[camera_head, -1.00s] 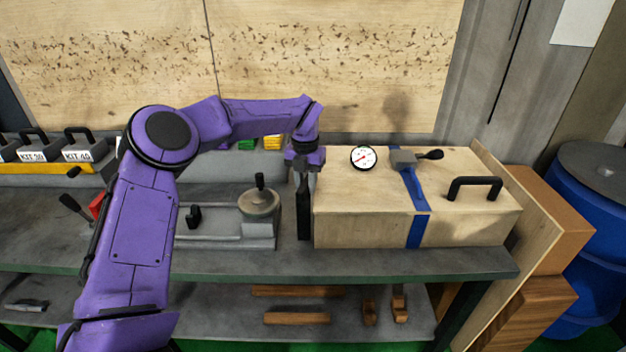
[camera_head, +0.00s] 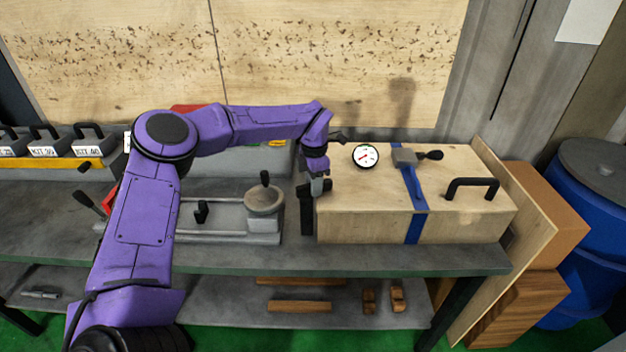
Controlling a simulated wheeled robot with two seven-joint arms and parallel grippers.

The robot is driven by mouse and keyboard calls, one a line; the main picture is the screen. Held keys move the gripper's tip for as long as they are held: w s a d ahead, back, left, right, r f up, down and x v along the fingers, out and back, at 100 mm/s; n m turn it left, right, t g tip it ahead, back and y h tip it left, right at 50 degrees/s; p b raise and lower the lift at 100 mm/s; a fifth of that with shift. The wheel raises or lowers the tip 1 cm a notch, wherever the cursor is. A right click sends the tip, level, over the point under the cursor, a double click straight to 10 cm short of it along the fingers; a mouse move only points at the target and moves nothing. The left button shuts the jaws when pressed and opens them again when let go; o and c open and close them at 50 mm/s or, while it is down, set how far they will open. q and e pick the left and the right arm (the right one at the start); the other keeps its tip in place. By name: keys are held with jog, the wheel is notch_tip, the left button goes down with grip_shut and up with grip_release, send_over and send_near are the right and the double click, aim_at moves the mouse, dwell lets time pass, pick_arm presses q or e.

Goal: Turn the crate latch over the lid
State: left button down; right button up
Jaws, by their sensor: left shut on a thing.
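The wooden crate (camera_head: 370,223) stands on the bench with its lid (camera_head: 430,170) down. A black upright latch piece (camera_head: 307,216) is at the crate's left end, its upper part close to the lid's left edge. My left gripper (camera_head: 317,188) comes down from above at that corner and is shut on the crate latch. The fingers and wrist partly hide the latch's top, so its exact angle is hard to tell. My right gripper is not in view.
On the lid are a round dial gauge (camera_head: 365,156), a blue strap (camera_head: 413,190) with a grey buckle, and a black handle (camera_head: 472,188). A grey fixture with a round knob (camera_head: 264,198) stands just left of the crate. A blue barrel (camera_head: 592,250) is at right.

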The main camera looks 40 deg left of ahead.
pick_arm(q)
jog(key=shift+d+m, duration=0.15)
jog(key=shift+m, duration=0.45)
jog(key=c, duration=1)
grip_release()
jog(key=shift+o, duration=0.2)
notch_tip(320, 180, up, 10)
jog(key=b, duration=0.1)
jog(key=shift+r+b, duration=0.25)
jog(key=shift+b, duration=0.15)
